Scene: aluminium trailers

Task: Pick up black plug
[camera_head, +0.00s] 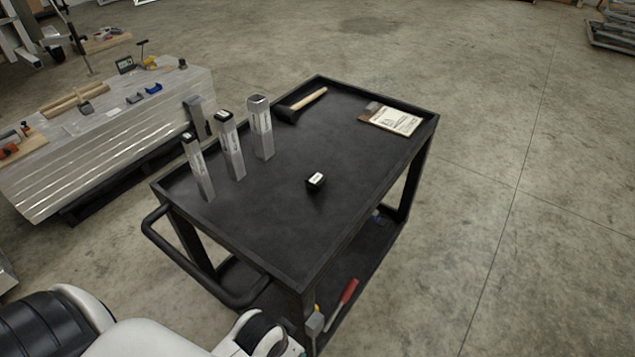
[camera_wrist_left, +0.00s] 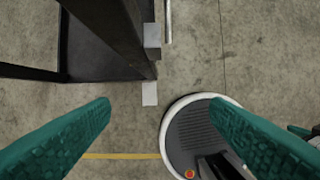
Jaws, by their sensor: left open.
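The black plug (camera_head: 316,181), a small black block with a white label on top, sits alone on the black top of the cart (camera_head: 270,215), right of the middle. My left gripper (camera_wrist_left: 160,103) shows only in the left wrist view, with two green fingers spread wide and nothing between them. It is over the floor beside the cart's frame (camera_wrist_left: 110,30), away from the plug. The plug is not visible in the left wrist view. My right gripper is not in view.
Three upright square metal tubes (camera_head: 262,128) stand on the cart's left side. A hammer (camera_head: 302,104) and a clipboard (camera_head: 392,121) lie at its far end. A handle (camera_head: 190,262) juts from the near left. A red-handled tool (camera_head: 343,300) lies on the lower shelf.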

